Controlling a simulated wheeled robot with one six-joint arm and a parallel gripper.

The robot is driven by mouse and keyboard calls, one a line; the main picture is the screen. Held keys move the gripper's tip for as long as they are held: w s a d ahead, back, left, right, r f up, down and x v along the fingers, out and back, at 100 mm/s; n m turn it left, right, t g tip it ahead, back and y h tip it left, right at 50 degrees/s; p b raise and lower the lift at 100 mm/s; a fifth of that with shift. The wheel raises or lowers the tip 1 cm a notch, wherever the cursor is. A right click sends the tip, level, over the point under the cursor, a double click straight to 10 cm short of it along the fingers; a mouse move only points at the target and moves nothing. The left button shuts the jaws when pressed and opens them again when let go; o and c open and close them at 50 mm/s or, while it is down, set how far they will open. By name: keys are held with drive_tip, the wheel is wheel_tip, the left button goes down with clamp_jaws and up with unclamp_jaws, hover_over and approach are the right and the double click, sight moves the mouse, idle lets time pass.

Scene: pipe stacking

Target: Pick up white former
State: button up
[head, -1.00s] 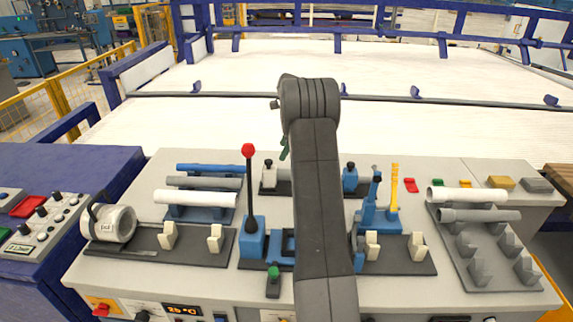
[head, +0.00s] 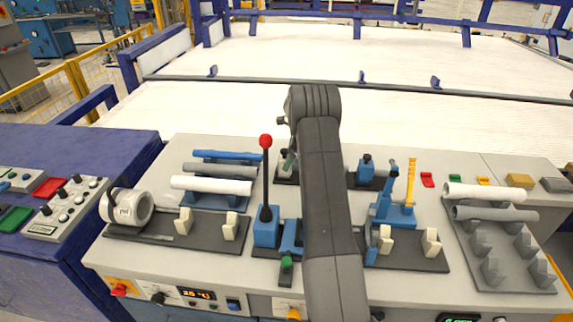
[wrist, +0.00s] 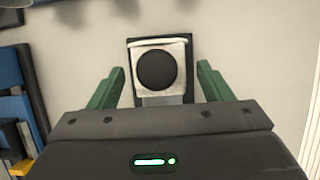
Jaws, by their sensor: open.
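The white former (wrist: 157,70) shows in the wrist view as a pale block with a round black knob, seated on a dark mount on the grey table. My gripper (wrist: 160,72) is open, with one green finger to the left of the former and one to the right. I see no contact between the fingers and the former. In the head view, part of my gripper (head: 289,160) shows as a green finger beside my dark arm. The arm hides most of the former there.
A blue former (head: 366,172) stands to the right of my arm. A tall red-knobbed lever (head: 266,180) rises to the left, and a yellow-handled lever (head: 410,185) to the right. White pipes lie on racks at left (head: 212,185) and right (head: 485,192).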

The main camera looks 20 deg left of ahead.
drive_tip(key=shift+x, duration=1.25)
drive_tip(key=shift+w, duration=0.1)
drive_tip(key=c, duration=1.4)
drive_tip(key=shift+r, duration=0.1)
